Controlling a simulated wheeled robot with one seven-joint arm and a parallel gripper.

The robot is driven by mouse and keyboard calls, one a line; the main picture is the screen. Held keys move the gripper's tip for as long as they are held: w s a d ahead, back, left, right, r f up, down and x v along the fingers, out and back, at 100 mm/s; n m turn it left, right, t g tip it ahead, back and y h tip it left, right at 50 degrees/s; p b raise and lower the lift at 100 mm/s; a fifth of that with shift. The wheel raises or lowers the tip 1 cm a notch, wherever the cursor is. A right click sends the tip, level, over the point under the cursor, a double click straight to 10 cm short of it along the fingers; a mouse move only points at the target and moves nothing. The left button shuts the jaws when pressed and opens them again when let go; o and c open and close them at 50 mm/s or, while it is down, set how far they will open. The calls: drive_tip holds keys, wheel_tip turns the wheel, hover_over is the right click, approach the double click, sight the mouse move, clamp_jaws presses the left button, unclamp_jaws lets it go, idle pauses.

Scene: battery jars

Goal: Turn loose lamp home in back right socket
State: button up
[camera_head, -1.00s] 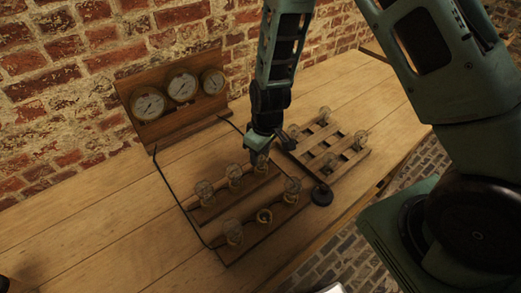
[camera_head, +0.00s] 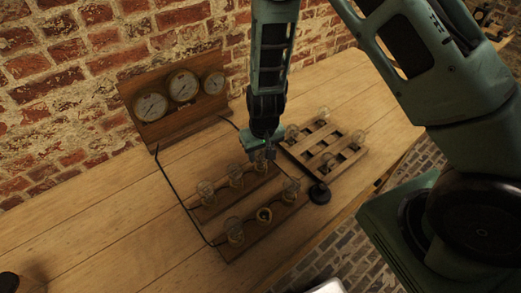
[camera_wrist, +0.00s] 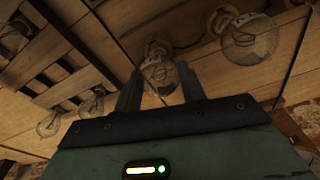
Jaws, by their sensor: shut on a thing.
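The lamp in the back right socket (camera_head: 262,164) is a clear glass bulb, mostly covered by my gripper in the head view. In the wrist view this lamp (camera_wrist: 159,71) stands between my two fingers, with its brass base beyond it. My gripper (camera_wrist: 161,88) is shut on the lamp's glass, pointing down at the board. In the head view my gripper (camera_head: 262,155) is at the right end of the back row. Whether the lamp sits fully down in its socket is hidden.
The wooden lamp board (camera_head: 252,237) has other bulbs close by, and an empty ring-like socket (camera_head: 264,215) in its front row. A slatted wooden rack (camera_head: 300,152) with several bulbs stands right. A black round object (camera_head: 320,194) lies between. A gauge panel (camera_head: 180,125) stands behind.

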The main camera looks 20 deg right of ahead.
drive_tip(key=o, duration=1.2)
drive_tip(key=shift+r, duration=0.15)
wheel_tip(320, 180, up, 17)
drive_tip(key=s, duration=0.2)
drive_tip(key=s+a+r+n, duration=0.2)
drive_tip(key=s, duration=0.5)
drive_tip(key=s+a+r+n+g+b, duration=0.1)
drive_tip(key=s+a+n, duration=0.1)
drive_tip(key=s, duration=0.5)
drive_tip(key=s+a+r+n, duration=0.2)
drive_tip(key=s+n, duration=0.1)
drive_tip(key=s, duration=0.4)
drive_tip(key=shift+s+a+r+y+b, duration=0.1)
drive_tip(key=shift+a+r+y+b, duration=0.15)
drive_tip(key=shift+r+y+b, duration=0.1)
